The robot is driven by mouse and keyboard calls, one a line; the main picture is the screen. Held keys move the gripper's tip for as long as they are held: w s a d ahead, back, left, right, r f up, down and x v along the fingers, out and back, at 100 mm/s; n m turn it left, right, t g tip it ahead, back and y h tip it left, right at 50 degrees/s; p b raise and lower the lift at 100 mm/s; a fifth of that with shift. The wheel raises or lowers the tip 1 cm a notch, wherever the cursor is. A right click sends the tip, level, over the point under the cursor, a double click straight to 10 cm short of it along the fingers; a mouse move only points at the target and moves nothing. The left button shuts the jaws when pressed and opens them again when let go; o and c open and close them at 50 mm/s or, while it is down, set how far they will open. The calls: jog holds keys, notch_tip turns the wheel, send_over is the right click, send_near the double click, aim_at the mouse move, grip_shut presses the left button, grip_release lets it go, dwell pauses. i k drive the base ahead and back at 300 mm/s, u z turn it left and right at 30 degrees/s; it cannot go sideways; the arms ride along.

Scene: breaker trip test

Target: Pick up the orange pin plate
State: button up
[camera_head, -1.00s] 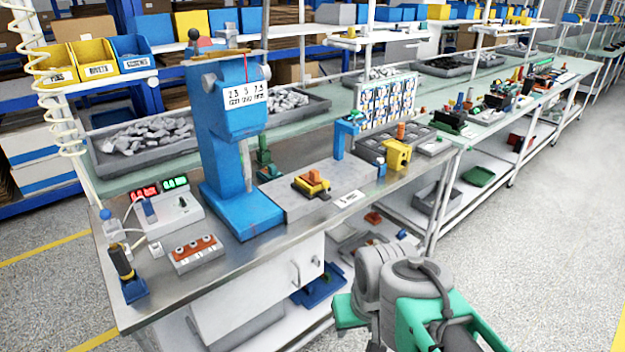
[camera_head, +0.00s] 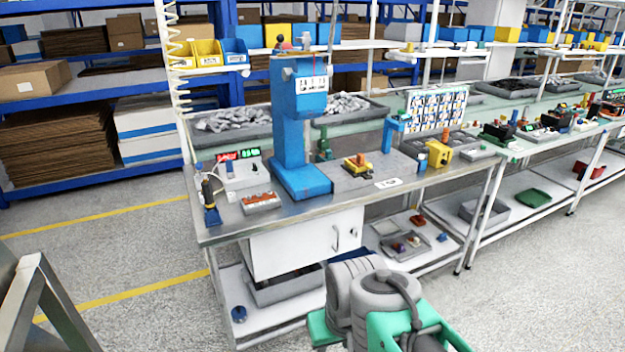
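I cannot tell for sure which thing is the orange pin plate. A small orange piece sits in a yellow and dark holder (camera_head: 357,166) on the grey plate right of the blue press (camera_head: 296,130). A grey block with an orange strip on top (camera_head: 261,202) lies at the bench front, left of the press. On the lower shelf, a grey tray (camera_head: 418,253) holds small orange and dark pieces, and another orange piece (camera_head: 417,220) lies behind it. My grey and green arm links show at the bottom centre, apart from the bench. My gripper is not in view.
The steel workbench (camera_head: 225,231) has a white cabinet (camera_head: 300,245) beneath. A box with red and green displays (camera_head: 240,170) and a dark tool in a blue stand (camera_head: 210,202) are at its left end. A metal frame (camera_head: 45,305) stands lower left. The floor in front is open.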

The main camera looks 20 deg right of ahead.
aim_at(359, 161)
jog(key=u, duration=0.3)
jog(key=k, duration=0.3)
jog(key=z, duration=0.8)
jog(key=i, duration=0.85)
jog(key=u, duration=0.55)
jog(key=i, duration=1.1)
jog(key=u, duration=0.25)
